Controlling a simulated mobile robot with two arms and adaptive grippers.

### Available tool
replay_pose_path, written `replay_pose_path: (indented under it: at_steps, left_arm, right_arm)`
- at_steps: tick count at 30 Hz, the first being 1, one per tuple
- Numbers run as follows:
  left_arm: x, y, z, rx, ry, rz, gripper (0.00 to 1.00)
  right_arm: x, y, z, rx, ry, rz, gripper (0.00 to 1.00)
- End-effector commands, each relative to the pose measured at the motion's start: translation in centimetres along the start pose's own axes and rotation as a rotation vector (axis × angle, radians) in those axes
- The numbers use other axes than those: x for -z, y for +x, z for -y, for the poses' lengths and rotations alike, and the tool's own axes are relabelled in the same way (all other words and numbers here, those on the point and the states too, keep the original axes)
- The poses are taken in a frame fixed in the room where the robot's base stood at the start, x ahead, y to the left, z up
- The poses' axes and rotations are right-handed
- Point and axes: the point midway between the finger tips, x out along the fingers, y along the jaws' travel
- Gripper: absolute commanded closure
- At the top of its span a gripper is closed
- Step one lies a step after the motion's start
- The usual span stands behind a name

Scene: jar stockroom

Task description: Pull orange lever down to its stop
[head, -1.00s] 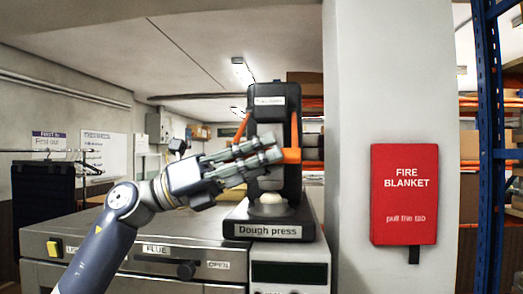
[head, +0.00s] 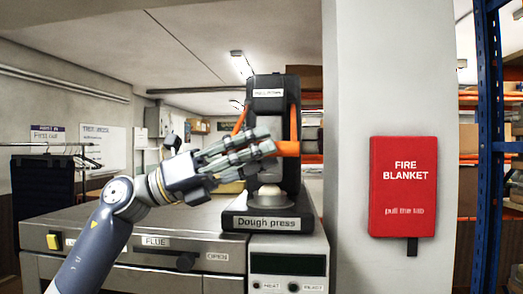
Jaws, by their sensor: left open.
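The black dough press (head: 272,90) stands on the counter right of centre, with a pale rounded piece (head: 268,194) on its base. The orange lever shows as a crossways grip (head: 288,148) in front of the press, with an orange side arm (head: 240,122) rising at the left. My left gripper (head: 268,141) is open, its fingers pointing right, with the tips at the left part of the grip. The fingers hide part of the lever. I cannot tell whether they touch it or stand around it. My right gripper is not in view.
A grey unit with a control panel (head: 289,265) is under the press. A steel counter (head: 120,220) lies to the left. A white pillar (head: 345,100) with a red fire blanket case (head: 403,187) stands close right of the press. Blue shelving (head: 490,150) is beyond.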

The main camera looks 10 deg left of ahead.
Motion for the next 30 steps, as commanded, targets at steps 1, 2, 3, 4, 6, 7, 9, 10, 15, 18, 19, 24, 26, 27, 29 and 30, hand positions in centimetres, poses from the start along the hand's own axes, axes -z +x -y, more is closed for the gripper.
replay_pose_path:
  at_steps: [1, 2, 3, 4, 6, 7, 9, 10, 15, 18, 19, 24, 26, 27, 29, 30]
  left_arm:
    - [0.0, -0.8, -0.1, -0.003, -0.001, 0.001, 0.59]
    - [0.0, -1.3, -0.1, -0.003, -0.001, 0.001, 0.59]
    - [0.0, -2.1, -0.1, -0.004, 0.0, 0.001, 0.59]
    - [0.0, -2.8, -0.2, -0.005, -0.001, 0.001, 0.59]
    - [0.0, -4.3, -0.2, -0.006, -0.001, 0.002, 0.59]
    - [0.0, -5.0, -0.3, -0.006, -0.003, 0.002, 0.59]
    - [0.0, -6.5, -0.3, -0.006, -0.002, 0.001, 0.59]
    - [0.1, -7.1, -0.3, -0.005, -0.002, 0.001, 0.59]
    - [0.0, -9.8, -0.2, -0.004, -0.002, 0.001, 0.59]
    - [0.1, -10.7, -0.2, -0.002, -0.003, 0.0, 0.59]
    - [0.1, -10.9, -0.2, -0.002, -0.003, 0.0, 0.59]
    - [0.1, -11.2, -0.2, -0.001, -0.002, 0.0, 0.59]
    - [0.1, -11.2, -0.2, -0.001, -0.002, 0.0, 0.59]
    - [0.1, -11.2, -0.2, -0.001, -0.002, 0.0, 0.59]
    - [0.1, -11.2, -0.2, -0.001, -0.002, 0.0, 0.61]
    - [0.1, -11.2, -0.2, -0.001, -0.002, 0.0, 0.7]
  right_arm:
    - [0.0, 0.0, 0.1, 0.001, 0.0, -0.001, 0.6]
    - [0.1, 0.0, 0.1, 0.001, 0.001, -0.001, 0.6]
    - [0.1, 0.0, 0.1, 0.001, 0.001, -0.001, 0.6]
    - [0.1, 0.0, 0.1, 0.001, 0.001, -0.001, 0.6]
    - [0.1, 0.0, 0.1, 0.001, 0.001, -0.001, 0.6]
    - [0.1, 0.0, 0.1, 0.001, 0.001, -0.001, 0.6]
    - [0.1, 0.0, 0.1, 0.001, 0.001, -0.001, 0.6]
    - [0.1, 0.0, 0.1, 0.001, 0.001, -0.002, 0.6]
    - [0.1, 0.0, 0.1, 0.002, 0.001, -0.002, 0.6]
    - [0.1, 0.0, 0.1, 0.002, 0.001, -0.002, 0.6]
    - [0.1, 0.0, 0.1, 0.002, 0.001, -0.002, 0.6]
    - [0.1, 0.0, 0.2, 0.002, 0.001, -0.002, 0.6]
    - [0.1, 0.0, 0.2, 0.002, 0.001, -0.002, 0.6]
    - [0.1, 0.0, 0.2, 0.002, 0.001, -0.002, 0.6]
    - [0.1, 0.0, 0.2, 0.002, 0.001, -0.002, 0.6]
    - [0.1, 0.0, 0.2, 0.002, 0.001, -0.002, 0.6]
